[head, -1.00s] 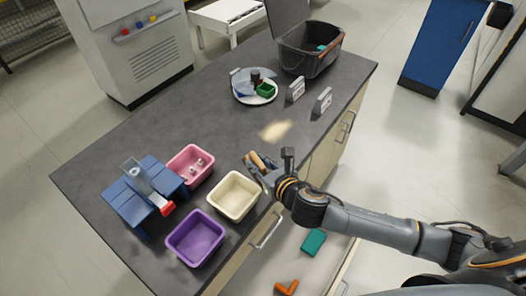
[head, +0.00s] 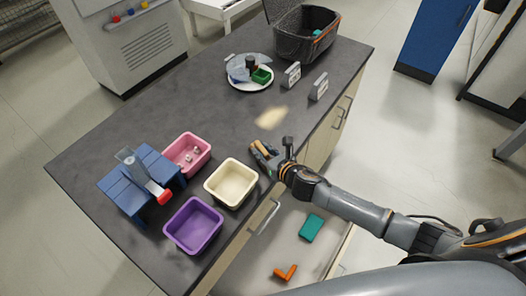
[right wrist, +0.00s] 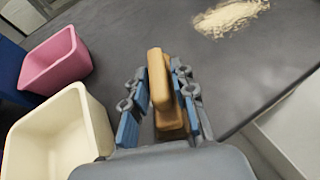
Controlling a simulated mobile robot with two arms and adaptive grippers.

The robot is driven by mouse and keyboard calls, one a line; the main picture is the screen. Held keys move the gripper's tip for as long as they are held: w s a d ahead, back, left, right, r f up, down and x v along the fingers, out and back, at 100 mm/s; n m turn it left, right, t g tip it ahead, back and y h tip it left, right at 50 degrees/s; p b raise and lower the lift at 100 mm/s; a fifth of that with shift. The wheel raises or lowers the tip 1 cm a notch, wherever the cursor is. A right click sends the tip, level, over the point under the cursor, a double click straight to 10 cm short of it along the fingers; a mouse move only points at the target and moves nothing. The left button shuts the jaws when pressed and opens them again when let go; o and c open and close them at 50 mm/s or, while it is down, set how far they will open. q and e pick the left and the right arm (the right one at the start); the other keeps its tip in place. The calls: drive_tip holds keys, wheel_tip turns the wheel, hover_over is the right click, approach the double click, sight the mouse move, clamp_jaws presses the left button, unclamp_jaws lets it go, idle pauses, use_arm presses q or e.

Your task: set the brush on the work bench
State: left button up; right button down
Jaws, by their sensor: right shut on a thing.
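The brush (right wrist: 160,80), a tan wooden block, is between the fingers of my right gripper (right wrist: 157,95), which is shut on it. In the head view the right gripper (head: 264,156) and the brush (head: 260,147) are over the near edge of the dark grey work bench (head: 110,150), right of the cream bin. I cannot tell whether the brush touches the bench top. Its lower part is hidden in the gripper. My left gripper is not in view.
A pale dust pile (head: 271,117) lies just beyond the brush. Cream (head: 231,183), pink (head: 187,154) and purple (head: 194,225) bins stand left of the gripper. An open drawer (head: 275,245) below holds teal and orange things. Bare bench lies left of the dust.

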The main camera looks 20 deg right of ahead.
drive_tip(key=shift+f, duration=0.1)
drive_tip(key=c, duration=1.1)
unclamp_jaws()
drive_tip(key=shift+s+d, duration=0.1)
drive_tip(key=shift+s, duration=0.05)
drive_tip(key=v, duration=1.1)
drive_tip(key=shift+s+r+b, duration=0.25)
drive_tip(key=shift+s+b, duration=0.05)
drive_tip(key=shift+b, duration=0.15)
drive_tip(key=shift+d, duration=0.1)
